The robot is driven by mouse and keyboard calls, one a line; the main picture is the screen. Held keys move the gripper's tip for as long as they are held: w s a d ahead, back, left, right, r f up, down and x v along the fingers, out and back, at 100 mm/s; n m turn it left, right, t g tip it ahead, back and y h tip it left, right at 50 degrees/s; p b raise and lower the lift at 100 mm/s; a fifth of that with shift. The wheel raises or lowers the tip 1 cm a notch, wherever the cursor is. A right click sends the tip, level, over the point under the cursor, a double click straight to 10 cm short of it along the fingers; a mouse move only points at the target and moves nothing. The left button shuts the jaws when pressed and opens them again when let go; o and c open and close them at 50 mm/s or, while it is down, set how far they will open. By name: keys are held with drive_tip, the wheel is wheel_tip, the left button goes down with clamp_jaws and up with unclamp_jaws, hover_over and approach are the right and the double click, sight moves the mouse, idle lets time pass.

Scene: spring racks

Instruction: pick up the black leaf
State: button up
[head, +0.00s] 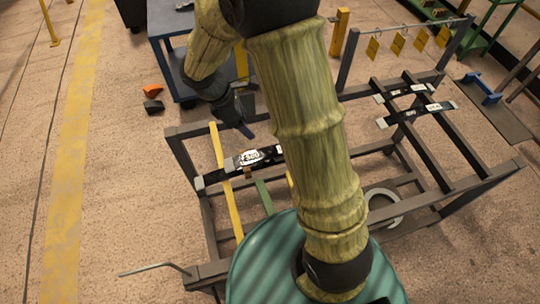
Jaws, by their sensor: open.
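A black leaf (262,156) with a white printed label and pale end pieces lies across the left part of a dark metal rack (178,146). My arm hides its right end. Two more black leaves, one farther back (403,92) and one nearer (420,112), lie across the rack's right rails; which leaf the task means cannot be told. My gripper (246,131) is open, dark and small in the picture, just beyond the left leaf. No leaf shows between its fingers, and it looks apart from the left leaf.
A blue-topped cart (172,60) stands behind the rack on the left. An orange block (152,90) and a dark block (153,106) lie on the floor beside it. Yellow tags (397,43) hang from a rear bar. Open floor lies left, with a yellow stripe (75,130).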

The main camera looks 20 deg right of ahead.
hover_over(270, 151)
drive_tip(key=a, duration=0.2)
drive_tip(key=f, duration=1.1)
drive_tip(key=shift+w+a+f+p, duration=0.15)
drive_tip(key=shift+w+a+p, duration=0.05)
drive_tip(key=shift+w+p, duration=0.1)
drive_tip(key=shift+s+x, duration=0.2)
drive_tip(key=shift+x, duration=1.05)
drive_tip(key=shift+s+x, duration=0.15)
drive_tip(key=shift+x, duration=1.15)
drive_tip(key=shift+a, duration=0.15)
drive_tip(key=c, duration=1.2)
drive_tip(key=shift+o, duration=0.2)
